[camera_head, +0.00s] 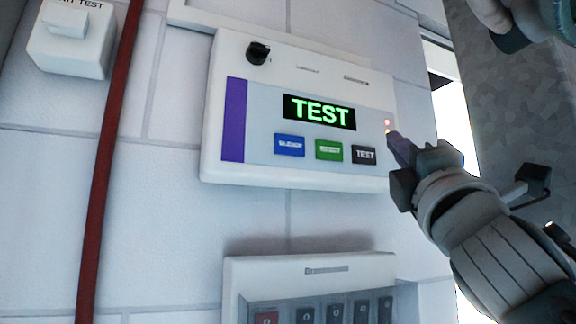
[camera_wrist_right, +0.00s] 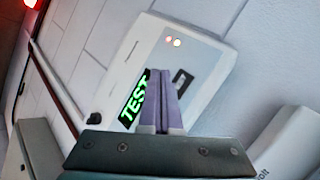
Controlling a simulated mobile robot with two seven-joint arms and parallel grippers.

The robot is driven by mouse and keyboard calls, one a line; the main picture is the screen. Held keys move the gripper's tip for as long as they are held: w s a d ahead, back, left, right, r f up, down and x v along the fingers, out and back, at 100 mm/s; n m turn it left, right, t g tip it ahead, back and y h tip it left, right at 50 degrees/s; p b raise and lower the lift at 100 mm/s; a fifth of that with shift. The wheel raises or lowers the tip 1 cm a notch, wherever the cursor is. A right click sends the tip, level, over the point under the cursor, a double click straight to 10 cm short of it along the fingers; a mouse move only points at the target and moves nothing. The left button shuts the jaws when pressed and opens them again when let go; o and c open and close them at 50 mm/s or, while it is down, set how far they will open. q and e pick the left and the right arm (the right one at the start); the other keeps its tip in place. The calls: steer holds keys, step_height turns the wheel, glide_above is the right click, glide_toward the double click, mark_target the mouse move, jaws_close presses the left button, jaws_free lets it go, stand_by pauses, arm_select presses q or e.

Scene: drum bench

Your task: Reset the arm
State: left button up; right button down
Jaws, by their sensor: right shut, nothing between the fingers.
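My right gripper (camera_head: 396,143) is at the right end of a white wall panel, its fingers pointing toward the panel's right part. It is shut and empty. In the right wrist view its two purple fingers (camera_wrist_right: 160,104) are together in front of the panel (camera_wrist_right: 205,50). The panel (camera_head: 230,60) has a display (camera_head: 320,112) with green letters TEST, a black knob (camera_head: 258,53), and blue (camera_head: 290,145), green (camera_head: 329,150) and black TEST (camera_head: 364,154) buttons. Small red and yellow lights sit by the fingertips. I cannot tell if the fingers touch the panel. My left gripper is not in view.
A red pipe (camera_head: 103,170) runs down the white tiled wall at left. A white box (camera_head: 70,50) is at upper left. A second panel (camera_head: 310,270) with several switches is below. A grey speckled surface (camera_head: 510,110) stands at right.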

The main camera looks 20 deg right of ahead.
steer(key=shift+s+y+p, duration=0.3)
steer(key=shift+s, duration=0.8)
steer(key=s+f+m+g+y+p, duration=0.3)
steer(key=f+m+g, duration=0.7)
steer(key=f, duration=1)
steer(key=s+a+f+m+g+y+p, duration=0.1)
steer(key=s+a+f+g, duration=0.3)
steer(key=s+f, duration=0.4)
steer(key=s+a+f+m+g+y+p, duration=0.2)
steer(key=s+f+g, duration=0.5)
steer(key=s, duration=0.6)
steer(key=a+f+m+y, duration=0.1)
steer(key=a+y, duration=0.1)
steer(key=a, duration=0.1)
steer(key=shift+a+f+m, duration=0.15)
steer(key=shift+f+m, duration=0.1)
steer(key=shift+m, duration=0.15)
